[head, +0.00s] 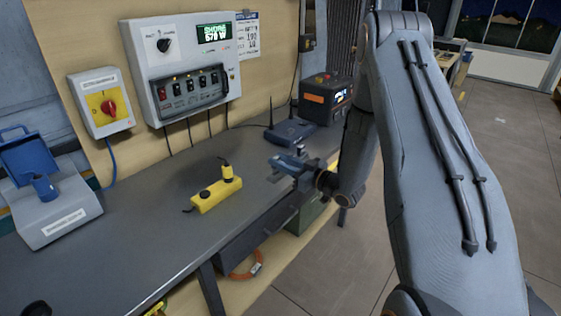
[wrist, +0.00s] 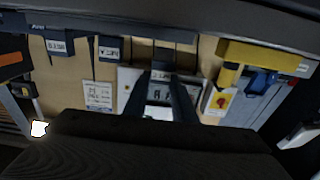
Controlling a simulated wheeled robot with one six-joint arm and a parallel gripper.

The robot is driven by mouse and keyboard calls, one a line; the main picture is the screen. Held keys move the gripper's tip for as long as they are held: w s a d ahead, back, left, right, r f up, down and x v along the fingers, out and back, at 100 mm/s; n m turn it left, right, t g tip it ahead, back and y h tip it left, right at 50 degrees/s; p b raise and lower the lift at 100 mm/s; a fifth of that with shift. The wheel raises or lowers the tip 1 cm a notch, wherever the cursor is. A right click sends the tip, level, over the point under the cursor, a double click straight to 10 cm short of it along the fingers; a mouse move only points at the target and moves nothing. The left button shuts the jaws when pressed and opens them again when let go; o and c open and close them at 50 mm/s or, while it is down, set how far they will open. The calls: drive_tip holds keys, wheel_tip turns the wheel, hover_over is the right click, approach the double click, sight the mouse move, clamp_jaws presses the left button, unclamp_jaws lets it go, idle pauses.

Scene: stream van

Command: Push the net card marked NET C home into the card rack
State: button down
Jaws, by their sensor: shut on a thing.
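My gripper (head: 306,172) is low over the right part of the bench in the head view. In the upside-down wrist view, my gripper (wrist: 162,106) is shut on a dark blue card whose small label (wrist: 160,77) is hard to read, likely NET C. Two other blue cards stand to its left, seemingly NET B (wrist: 59,45) and NET A (wrist: 108,50). They meet a dark band (wrist: 120,26) that looks like the card rack. The held card's far edge is near this band; I cannot tell how deep it sits. In the head view, a blue piece (head: 286,161) shows at the jaws.
A dark blue box with antennas (head: 288,133) and a black and orange power unit (head: 327,100) stand behind my gripper. A yellow box (head: 215,194) lies to its left. Control panels (head: 190,65) hang on the wall.

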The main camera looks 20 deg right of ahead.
drive_tip(key=shift+f+b, duration=0.6)
drive_tip(key=shift+f, duration=0.5)
drive_tip(key=c, duration=1.4)
unclamp_jaws()
drive_tip(key=shift+b+v, duration=0.8)
drive_tip(key=shift+v, duration=3.1)
